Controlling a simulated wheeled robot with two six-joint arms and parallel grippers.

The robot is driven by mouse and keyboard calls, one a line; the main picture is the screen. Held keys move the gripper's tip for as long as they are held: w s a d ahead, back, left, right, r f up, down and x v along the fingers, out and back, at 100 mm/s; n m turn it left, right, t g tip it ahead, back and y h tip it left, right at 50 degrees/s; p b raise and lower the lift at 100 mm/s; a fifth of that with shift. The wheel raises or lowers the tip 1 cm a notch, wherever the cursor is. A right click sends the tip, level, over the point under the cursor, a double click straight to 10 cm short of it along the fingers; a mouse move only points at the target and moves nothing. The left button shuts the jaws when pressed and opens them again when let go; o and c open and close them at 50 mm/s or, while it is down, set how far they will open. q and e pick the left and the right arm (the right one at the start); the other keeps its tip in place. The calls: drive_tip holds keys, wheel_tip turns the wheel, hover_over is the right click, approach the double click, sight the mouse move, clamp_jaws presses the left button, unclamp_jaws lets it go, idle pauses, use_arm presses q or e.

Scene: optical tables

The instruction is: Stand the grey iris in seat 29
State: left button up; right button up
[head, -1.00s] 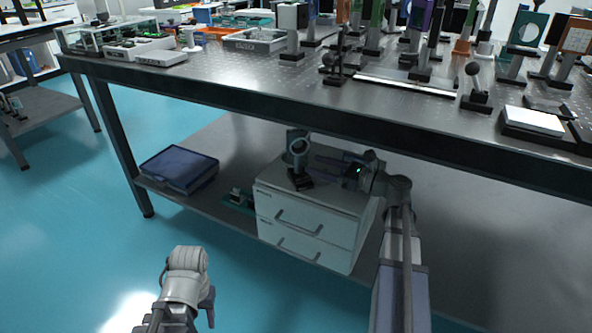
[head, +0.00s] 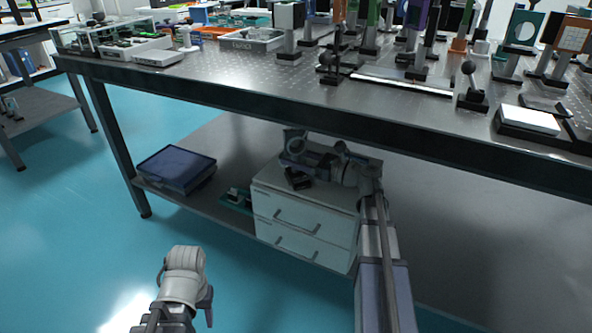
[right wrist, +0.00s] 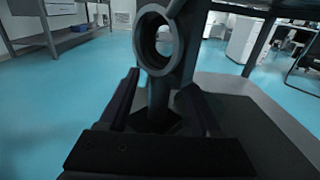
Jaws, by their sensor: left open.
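The grey iris (head: 294,144), a ring on a short post with a dark base, stands upright on top of a white drawer cabinet under the table. In the right wrist view the iris (right wrist: 158,92) stands between the two dark fingers of my right gripper (right wrist: 162,103). The fingers are apart, one on each side of the post, with gaps visible. In the head view my right gripper (head: 312,160) reaches the iris from the right. My left gripper (head: 188,262) is low at the front left over the floor, away from everything; its fingers are hardly visible. I cannot make out seat 29.
The white drawer cabinet (head: 305,218) stands on the lower shelf, close under the tabletop's front edge (head: 300,118). A dark blue box (head: 176,168) lies on the shelf to the left. Mounted optics and a white pad (head: 530,120) crowd the tabletop.

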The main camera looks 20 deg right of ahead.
clamp_jaws()
idle(1.2)
